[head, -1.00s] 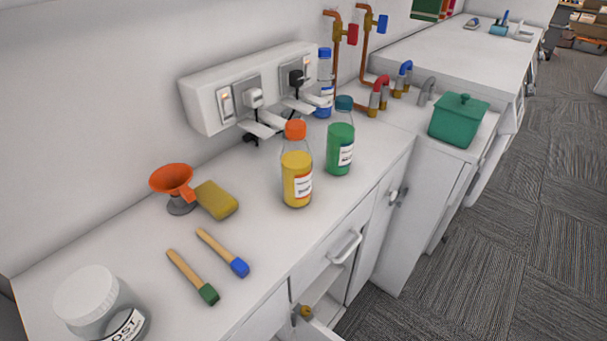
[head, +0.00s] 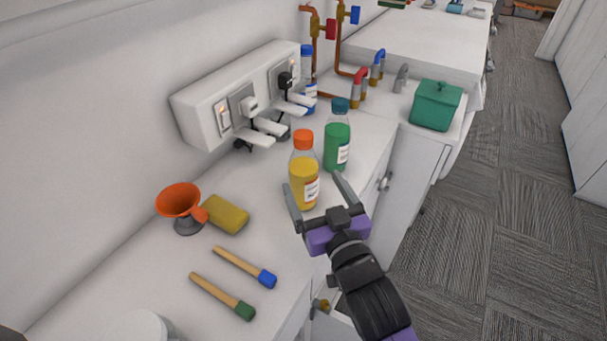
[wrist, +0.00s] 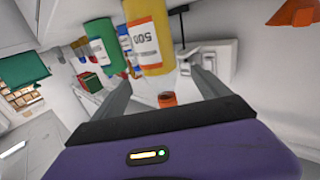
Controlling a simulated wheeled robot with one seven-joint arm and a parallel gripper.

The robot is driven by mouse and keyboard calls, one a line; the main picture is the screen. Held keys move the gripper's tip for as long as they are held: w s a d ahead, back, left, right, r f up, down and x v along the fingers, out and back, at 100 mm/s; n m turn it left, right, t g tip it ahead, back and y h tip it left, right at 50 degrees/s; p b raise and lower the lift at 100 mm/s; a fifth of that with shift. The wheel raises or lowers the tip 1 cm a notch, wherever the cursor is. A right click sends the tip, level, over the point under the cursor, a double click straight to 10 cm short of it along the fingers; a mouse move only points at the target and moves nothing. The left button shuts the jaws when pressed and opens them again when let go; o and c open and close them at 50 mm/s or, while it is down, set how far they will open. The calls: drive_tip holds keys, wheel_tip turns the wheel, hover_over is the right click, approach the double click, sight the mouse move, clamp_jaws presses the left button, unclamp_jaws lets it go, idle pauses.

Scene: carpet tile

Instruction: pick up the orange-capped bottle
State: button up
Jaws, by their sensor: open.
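The orange-capped bottle (head: 304,168) stands upright on the white counter, with yellow contents and a white label. It also shows in the wrist view (wrist: 147,38), upside down, its orange cap between the two fingers in the picture. My gripper (head: 313,182) is open and empty at the counter's front side. Its fingers point at the bottle, one toward each side of it in the head view. Whether they touch it or how far apart they are, I cannot tell.
A green bottle (head: 337,140) stands close behind and right of it. A blue-capped bottle (head: 308,85) is by the socket box (head: 240,95). An orange funnel (head: 180,201), a yellow sponge (head: 226,217) and two wooden-handled brushes (head: 245,267) lie left.

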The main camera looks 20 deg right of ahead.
sight(303, 164)
drive_tip(key=w, duration=0.2)
drive_tip(key=w+p, duration=0.1)
drive_tip(key=w, duration=0.1)
drive_tip(key=w+p, duration=0.1)
drive_tip(key=w, duration=0.2)
drive_tip(key=shift+d+r, duration=0.15)
drive_tip(key=shift+d, duration=0.15)
clamp_jaws()
drive_tip(key=shift+r, duration=0.1)
